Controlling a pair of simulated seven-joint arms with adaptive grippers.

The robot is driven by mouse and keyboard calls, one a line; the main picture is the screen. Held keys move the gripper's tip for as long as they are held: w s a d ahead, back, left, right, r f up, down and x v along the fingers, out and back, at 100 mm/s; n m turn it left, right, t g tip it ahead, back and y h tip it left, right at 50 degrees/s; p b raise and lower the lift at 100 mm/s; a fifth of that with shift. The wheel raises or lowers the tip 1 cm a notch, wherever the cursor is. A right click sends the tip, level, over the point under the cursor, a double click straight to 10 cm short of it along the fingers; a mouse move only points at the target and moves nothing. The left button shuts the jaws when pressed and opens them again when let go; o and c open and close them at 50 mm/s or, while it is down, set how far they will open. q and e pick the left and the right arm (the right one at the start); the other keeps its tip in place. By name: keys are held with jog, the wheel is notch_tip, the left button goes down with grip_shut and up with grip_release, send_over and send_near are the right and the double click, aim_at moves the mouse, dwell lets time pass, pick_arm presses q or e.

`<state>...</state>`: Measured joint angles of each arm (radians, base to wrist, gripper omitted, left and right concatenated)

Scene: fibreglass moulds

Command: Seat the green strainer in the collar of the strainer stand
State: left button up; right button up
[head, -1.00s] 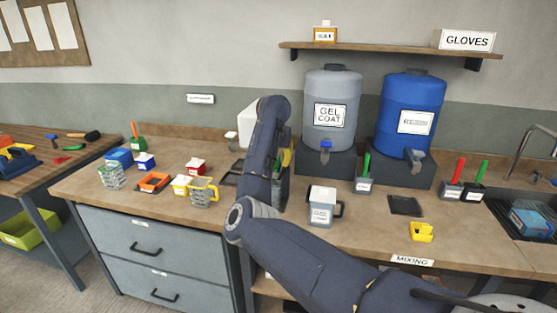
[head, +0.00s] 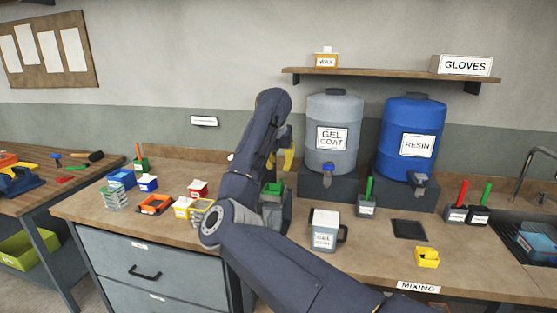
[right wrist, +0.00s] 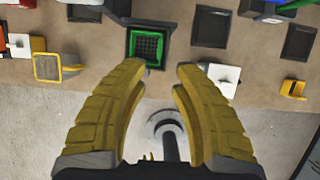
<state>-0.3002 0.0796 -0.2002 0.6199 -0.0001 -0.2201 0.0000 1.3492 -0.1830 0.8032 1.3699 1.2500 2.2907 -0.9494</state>
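The green strainer (right wrist: 147,47) shows in the right wrist view as a square green rim around a dark mesh. It appears to sit in the top of the dark strainer stand (right wrist: 131,50); I cannot tell how deep or level it sits. In the head view the strainer (head: 272,187) is on the grey stand (head: 272,212), partly behind my right arm. My right gripper (right wrist: 160,68) has yellow fingers spread apart with nothing between them, and the strainer lies beyond the tips. In the head view one yellow finger (head: 287,160) shows above the strainer. My left gripper is not in view.
The gel coat jug (head: 325,230) stands right of the stand. A yellow mug (head: 201,212) and small red and yellow boxes stand left. The gel coat drum (head: 334,130) and resin drum (head: 407,138) stand behind.

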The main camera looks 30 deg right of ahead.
jog(key=shift+v, duration=1)
